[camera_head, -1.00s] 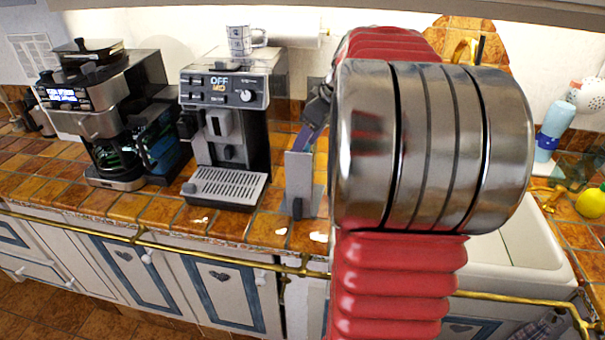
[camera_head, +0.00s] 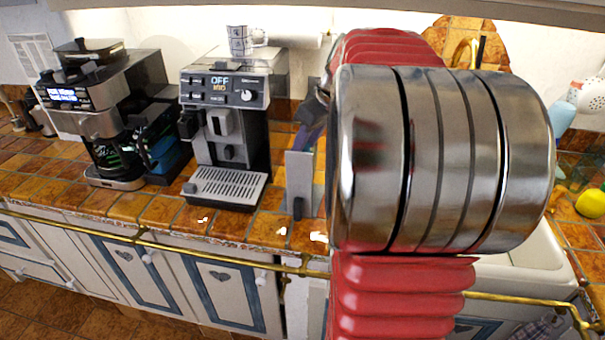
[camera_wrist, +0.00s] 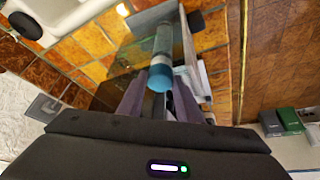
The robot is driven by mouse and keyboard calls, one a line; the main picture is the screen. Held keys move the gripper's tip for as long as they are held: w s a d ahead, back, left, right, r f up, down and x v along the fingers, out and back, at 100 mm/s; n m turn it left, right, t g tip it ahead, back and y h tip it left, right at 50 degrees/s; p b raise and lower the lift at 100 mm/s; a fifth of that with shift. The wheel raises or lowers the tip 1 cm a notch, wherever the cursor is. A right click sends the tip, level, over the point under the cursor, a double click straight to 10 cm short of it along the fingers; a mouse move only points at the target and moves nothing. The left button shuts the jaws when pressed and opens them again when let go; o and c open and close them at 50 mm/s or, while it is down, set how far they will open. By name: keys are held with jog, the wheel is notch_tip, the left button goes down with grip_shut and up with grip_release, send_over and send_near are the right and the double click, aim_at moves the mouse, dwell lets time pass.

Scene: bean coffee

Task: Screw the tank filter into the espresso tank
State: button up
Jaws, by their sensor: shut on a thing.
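The tank filter (camera_wrist: 161,68) is a blue cylinder in the wrist view. My gripper (camera_wrist: 159,100), with purple fingers, is shut on its near end. The filter points away from the wrist, toward what looks like the see-through espresso tank with a grey end panel (camera_wrist: 153,19). I cannot tell whether the filter touches the tank or is inside it. In the head view the tank's upright grey panel (camera_head: 299,180) stands on the counter right of the espresso machine (camera_head: 226,130). My gripper (camera_head: 311,135) is above it, mostly hidden behind my arm, and the filter is not clearly visible there.
A second coffee machine (camera_head: 104,115) stands at the left. A patterned cup (camera_head: 240,41) is on top of the espresso machine. A white sink (camera_head: 535,245) and a yellow fruit (camera_head: 590,204) are at the right. A brass rail (camera_head: 140,236) runs along the counter front.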

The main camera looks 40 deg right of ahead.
jog(key=shift+a+m+h, duration=0.2)
jog(key=shift+m+h, duration=0.7)
jog(key=shift+m, duration=1)
jog(key=o, duration=1.1)
jog(key=shift+o, duration=0.2)
jog(key=shift+d+f+n, duration=0.1)
jog(key=shift+n, duration=0.2)
jog(key=shift+d+n+y, duration=0.1)
jog(key=shift+n+y, duration=0.6)
jog(key=shift+n, duration=0.65)
jog(key=shift+d+n+y, duration=0.1)
jog(key=shift+n+y, duration=0.6)
jog(key=shift+n, duration=0.65)
jog(key=shift+c, duration=0.5)
